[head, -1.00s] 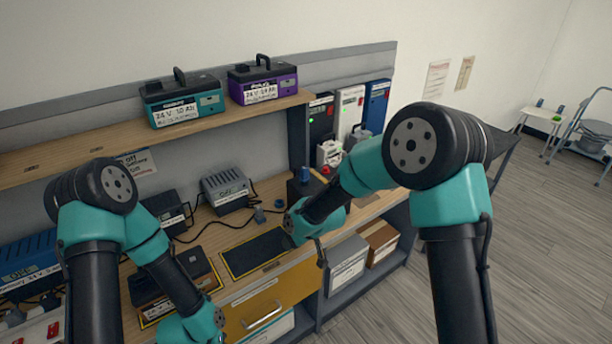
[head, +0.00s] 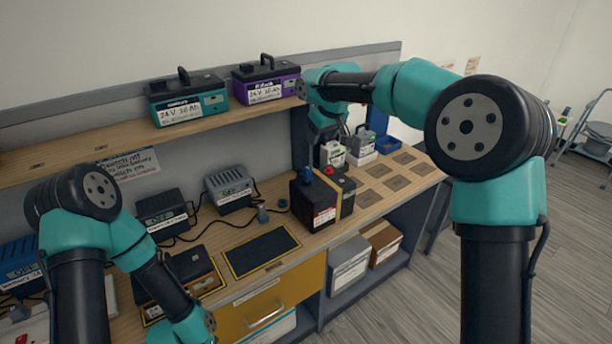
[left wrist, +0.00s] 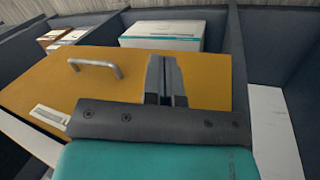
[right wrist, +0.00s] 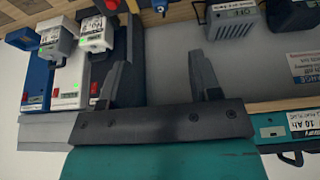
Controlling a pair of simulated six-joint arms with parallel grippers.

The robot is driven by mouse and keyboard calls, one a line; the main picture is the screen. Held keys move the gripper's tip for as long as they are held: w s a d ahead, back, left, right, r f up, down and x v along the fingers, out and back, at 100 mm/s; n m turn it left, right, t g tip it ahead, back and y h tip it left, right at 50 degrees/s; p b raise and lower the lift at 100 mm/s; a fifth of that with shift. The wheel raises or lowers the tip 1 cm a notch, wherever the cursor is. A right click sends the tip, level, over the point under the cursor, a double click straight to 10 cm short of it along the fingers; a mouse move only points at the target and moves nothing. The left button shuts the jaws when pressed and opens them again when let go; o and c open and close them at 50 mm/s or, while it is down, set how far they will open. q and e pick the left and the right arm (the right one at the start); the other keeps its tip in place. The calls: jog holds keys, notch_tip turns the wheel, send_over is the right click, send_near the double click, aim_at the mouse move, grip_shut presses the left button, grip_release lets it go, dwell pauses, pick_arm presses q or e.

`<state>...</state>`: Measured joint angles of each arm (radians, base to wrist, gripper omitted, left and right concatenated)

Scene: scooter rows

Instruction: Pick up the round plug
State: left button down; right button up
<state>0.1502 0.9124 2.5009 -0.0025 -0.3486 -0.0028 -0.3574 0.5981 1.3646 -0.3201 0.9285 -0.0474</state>
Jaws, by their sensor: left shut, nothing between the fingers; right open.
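My right gripper (right wrist: 160,75) is open and empty, raised in front of the shelf end, above and to the right of these pieces. Its fingertips are hard to see in the head view. My left gripper (left wrist: 166,65) is shut and empty before the yellow drawer front (left wrist: 210,75).
A dark battery with a red part and yellow strap (head: 318,205) stands right of the plugs. Grey chargers (head: 228,187) stand behind. The shelf (head: 120,135) carries a teal battery (head: 186,97) and a purple battery (head: 265,80). Marked squares on the bench's right are empty.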

aim_at(308, 168)
jog(key=shift+f, duration=0.15)
jog(key=x, duration=1.2)
jog(key=shift+w, duration=0.1)
jog(key=shift+f, duration=0.1)
jog(key=shift+x, duration=2.5)
jog(key=shift+c, duration=0.4)
jog(key=c, duration=0.9)
